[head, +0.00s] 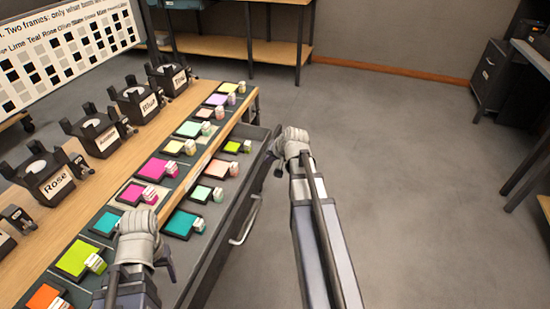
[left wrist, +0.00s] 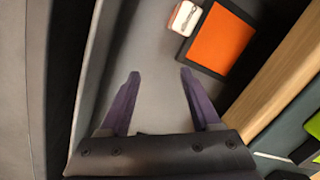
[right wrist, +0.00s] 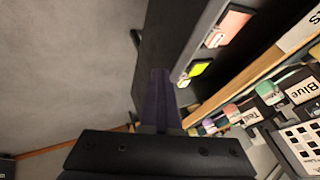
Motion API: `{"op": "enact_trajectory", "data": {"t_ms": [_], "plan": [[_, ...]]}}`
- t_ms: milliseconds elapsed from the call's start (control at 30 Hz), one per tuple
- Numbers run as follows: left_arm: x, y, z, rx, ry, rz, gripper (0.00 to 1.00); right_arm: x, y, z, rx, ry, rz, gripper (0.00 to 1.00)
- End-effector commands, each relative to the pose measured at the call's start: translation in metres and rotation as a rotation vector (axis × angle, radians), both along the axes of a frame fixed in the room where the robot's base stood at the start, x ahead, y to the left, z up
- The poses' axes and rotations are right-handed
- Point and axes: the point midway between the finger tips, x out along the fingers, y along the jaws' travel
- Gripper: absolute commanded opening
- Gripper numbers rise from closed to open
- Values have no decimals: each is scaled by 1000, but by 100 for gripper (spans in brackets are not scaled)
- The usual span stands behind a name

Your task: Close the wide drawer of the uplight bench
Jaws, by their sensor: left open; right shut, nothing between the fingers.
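The wide drawer (head: 229,213) of the bench stands pulled out, its dark front facing right and its inside showing colour swatches. Its pale bar handle (head: 245,222) is on the outer face. My right gripper (head: 272,160) is shut and empty at the far end of the drawer front, on its outer side; I cannot tell whether it touches. In the right wrist view its closed fingers (right wrist: 160,75) lie against the dark front panel (right wrist: 165,35) in the picture. My left gripper (head: 168,268) is open above the near part of the drawer; its fingers (left wrist: 158,85) show over the grey drawer floor (left wrist: 155,50).
The uplight bench (head: 130,165) has a wooden top with several labelled black holders, including Rose (head: 45,178), and a row of swatches along its edge. A patterned board (head: 70,50) stands behind. Open grey floor (head: 400,170) lies to the right, with a dark cabinet (head: 490,70) beyond.

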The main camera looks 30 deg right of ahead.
Motion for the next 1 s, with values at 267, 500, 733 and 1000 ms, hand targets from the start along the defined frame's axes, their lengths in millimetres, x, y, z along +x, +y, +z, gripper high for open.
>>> {"op": "enact_trajectory", "data": {"t_ms": [267, 500, 733, 1000], "plan": [[0, 0, 0, 0, 0, 0, 64, 8, 7, 0, 1, -1, 0, 0], [0, 0, 0, 0, 0, 0, 64, 8, 7, 0, 1, -1, 0, 0], [0, 0, 5, 0, 0, 0, 64, 5, 7, 5, 1, -1, 0, 0], [0, 0, 32, 0, 0, 0, 64, -13, 7, 32, 1, 0, -1, 0]]}}
